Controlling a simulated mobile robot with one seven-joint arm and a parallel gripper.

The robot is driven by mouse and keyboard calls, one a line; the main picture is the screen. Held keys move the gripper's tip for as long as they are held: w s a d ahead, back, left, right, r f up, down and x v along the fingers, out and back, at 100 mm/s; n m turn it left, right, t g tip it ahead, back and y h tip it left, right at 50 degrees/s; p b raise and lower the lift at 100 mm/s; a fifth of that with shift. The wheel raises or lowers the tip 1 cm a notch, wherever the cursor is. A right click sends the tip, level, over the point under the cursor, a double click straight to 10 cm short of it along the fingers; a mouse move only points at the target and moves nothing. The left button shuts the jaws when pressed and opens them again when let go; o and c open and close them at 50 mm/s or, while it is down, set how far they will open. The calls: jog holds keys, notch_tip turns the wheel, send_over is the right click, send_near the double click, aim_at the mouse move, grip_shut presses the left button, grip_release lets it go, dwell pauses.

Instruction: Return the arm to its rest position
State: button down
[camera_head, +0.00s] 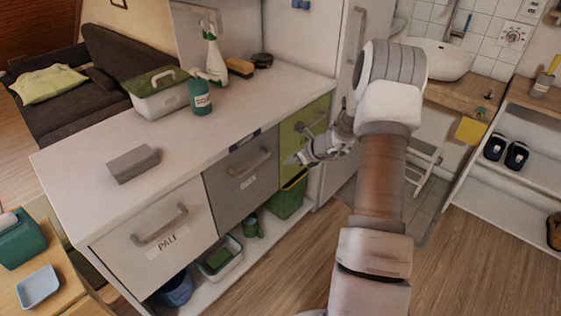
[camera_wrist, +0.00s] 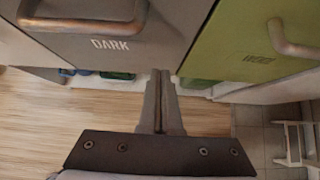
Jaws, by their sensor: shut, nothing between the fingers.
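My gripper (camera_head: 291,160) is at the end of my raised, bent arm, in front of the cabinet's drawer fronts. In the wrist view, its two fingers (camera_wrist: 161,73) are together with nothing between them. The fingertips point toward the gap between the grey drawer (camera_head: 243,181) labelled DARK and the green drawer (camera_head: 304,128). The grey drawer's handle (camera_wrist: 82,22) and the green drawer's handle (camera_wrist: 292,42) both show in the wrist view, apart from the fingers. The drawers look closed.
The white counter (camera_head: 105,206) holds a grey block (camera_head: 132,164), a lidded box (camera_head: 158,98) and bottles. Bins stand on the low shelf (camera_head: 226,275) under the drawers. A shoe rack (camera_head: 485,188) stands at right. Wooden floor (camera_head: 470,270) is open at front right.

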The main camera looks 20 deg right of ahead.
jog(key=s+a+r+n+g+p, duration=0.15)
jog(key=s+a+r+n, duration=0.3)
jog(key=r, duration=0.45)
jog(key=s+a+r+n+g+y+p, duration=0.1)
jog(key=s+a+r+n+p, duration=0.25)
jog(key=a+r+n, duration=0.4)
jog(key=s+a+r+n+g+p, duration=0.1)
jog(key=s+a+r+n+p, duration=0.3)
jog(key=r, duration=0.7)
jog(key=s+a+r+n+h+p, duration=0.1)
jog(key=s+a+r+n+h, duration=0.1)
jog(key=s+r+n, duration=0.5)
jog(key=s+a+r+n+h+p, duration=0.2)
jog(key=s+r+n, duration=0.4)
jog(key=s, duration=0.8)
jog(key=shift+s+a+r+n+t, duration=0.35)
jog(key=shift+a+r+n, duration=0.05)
jog(key=shift+n, duration=0.8)
